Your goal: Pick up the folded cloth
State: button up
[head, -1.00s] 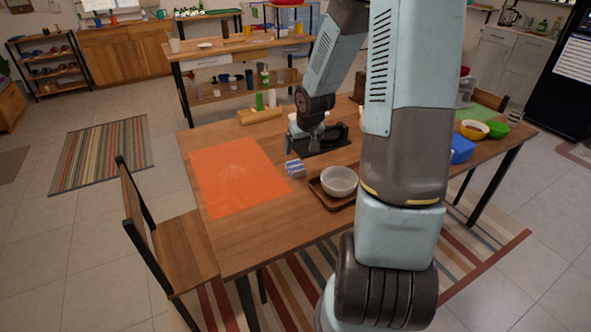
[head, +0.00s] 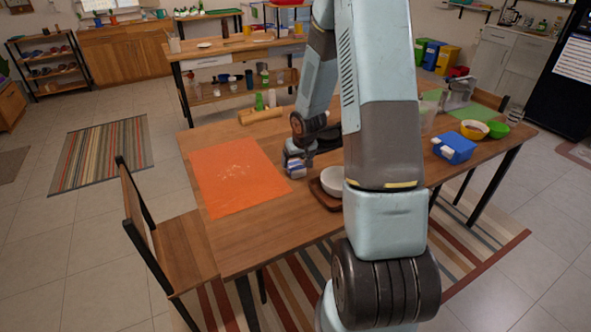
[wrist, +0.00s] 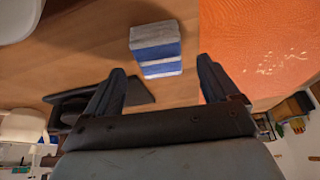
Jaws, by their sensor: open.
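The folded cloth (wrist: 156,48) is a small block with blue and grey-white stripes. It lies on the wooden table, close to the right edge of the orange mat. In the wrist view it shows between and beyond my two fingertips, with nothing touching it. My gripper (wrist: 158,85) is open and empty, its fingers spread to either side of the cloth. In the head view the cloth (head: 295,171) is partly hidden by my gripper (head: 297,158), which is right above or beside it. I cannot tell the exact height gap.
The orange mat (head: 235,178) lies left of the cloth. A white bowl (head: 333,179) on a brown tray (head: 322,196) stands close on the right, partly hidden by my arm. A rolling pin (head: 260,116) lies behind. A blue box (head: 454,149) is farther right.

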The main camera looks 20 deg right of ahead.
jog(key=shift+x, duration=1.5)
jog(key=shift+d, duration=0.1)
jog(key=shift+c, duration=0.2)
jog(key=shift+r, duration=0.1)
jog(key=c, duration=1.1)
notch_tip(320, 180, up, 28)
jog(key=o, duration=0.5)
jog(key=shift+w, duration=0.1)
jog(key=c, duration=0.4)
